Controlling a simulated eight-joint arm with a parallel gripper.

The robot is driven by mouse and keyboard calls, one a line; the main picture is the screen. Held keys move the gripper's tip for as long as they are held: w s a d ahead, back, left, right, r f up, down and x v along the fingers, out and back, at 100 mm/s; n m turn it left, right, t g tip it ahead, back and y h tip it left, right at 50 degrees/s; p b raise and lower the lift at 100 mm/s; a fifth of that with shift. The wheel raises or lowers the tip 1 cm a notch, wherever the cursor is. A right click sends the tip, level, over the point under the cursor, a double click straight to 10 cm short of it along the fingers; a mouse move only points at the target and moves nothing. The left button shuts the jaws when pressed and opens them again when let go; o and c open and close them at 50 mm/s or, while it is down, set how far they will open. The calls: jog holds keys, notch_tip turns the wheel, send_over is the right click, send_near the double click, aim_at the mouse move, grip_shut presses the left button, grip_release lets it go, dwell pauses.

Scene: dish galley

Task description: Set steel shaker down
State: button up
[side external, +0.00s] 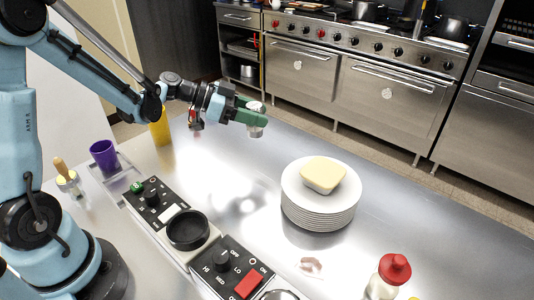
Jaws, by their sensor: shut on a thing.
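My gripper (252,115) has green fingers and is shut on the steel shaker (257,131), a small shiny metal piece. Parts of the shaker show above and below the fingers, and its middle is hidden by them. The gripper holds it over the far part of the steel counter (370,225), apart from the counter surface. A soft shadow lies on the counter below and to the left.
A stack of white plates (318,215) with a pale yellow block (322,174) stands right of centre. A control panel (226,262) with a black bowl-like ring (188,230) is in front. A purple cup (104,155), yellow bottle (160,128) and red-capped bottle (394,269) also stand here.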

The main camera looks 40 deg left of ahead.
jog(key=shift+w+a+f, duration=0.55)
jog(key=shift+a+f, duration=0.8)
jog(key=shift+f, duration=0.2)
jog(key=shift+w+a+f, duration=0.5)
jog(key=shift+a+f, duration=0.9)
jog(key=shift+f, duration=0.15)
jog(key=shift+w+a+f, duration=0.55)
jog(key=shift+a+f, duration=0.8)
jog(key=shift+f, duration=0.2)
jog(key=shift+f, duration=0.1)
jog(key=o, duration=1.1)
